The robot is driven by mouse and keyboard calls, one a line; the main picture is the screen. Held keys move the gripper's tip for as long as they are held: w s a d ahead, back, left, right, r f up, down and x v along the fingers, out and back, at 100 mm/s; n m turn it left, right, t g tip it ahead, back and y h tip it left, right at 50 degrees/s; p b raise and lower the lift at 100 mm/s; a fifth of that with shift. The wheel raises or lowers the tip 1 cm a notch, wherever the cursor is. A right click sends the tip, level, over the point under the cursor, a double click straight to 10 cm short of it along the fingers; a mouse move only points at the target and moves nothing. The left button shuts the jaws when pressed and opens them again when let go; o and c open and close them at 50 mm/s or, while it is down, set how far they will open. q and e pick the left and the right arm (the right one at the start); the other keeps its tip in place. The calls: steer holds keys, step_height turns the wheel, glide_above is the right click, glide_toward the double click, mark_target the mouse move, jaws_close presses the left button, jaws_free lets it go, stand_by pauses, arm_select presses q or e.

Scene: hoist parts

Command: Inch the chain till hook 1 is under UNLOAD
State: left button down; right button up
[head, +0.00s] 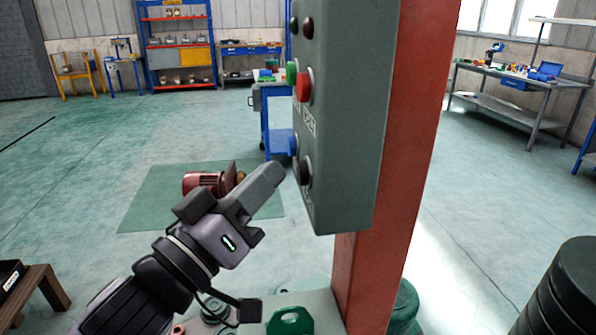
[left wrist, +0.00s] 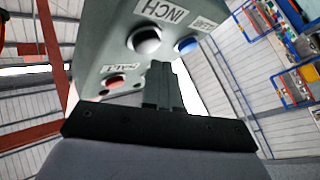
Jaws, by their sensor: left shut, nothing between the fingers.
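The grey-green control box (head: 345,120) is mounted on a red post (head: 385,170). On its button face are a green button (head: 291,73), a red button (head: 303,86), a blue button (head: 293,145) and a black button (head: 304,171). In the left wrist view the black button (left wrist: 145,41) sits beside a label reading INCH (left wrist: 162,11), near the blue button (left wrist: 186,45). My left gripper (head: 275,175) is shut and empty, its tips close to the black button; I cannot tell whether they touch. The chain, hook 1 and an UNLOAD sign are not in view. My right gripper is not in view.
A red motor (head: 203,182) lies on a green mat (head: 150,205) behind my left arm. A blue cart (head: 279,115) stands behind the box. A green part (head: 290,321) is below the box, and a dark ribbed cylinder (head: 562,295) is at lower right. Open floor lies at left.

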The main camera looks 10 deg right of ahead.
arm_select(q)
steer(key=shift+d, duration=0.2)
steer(key=shift+d, duration=0.25)
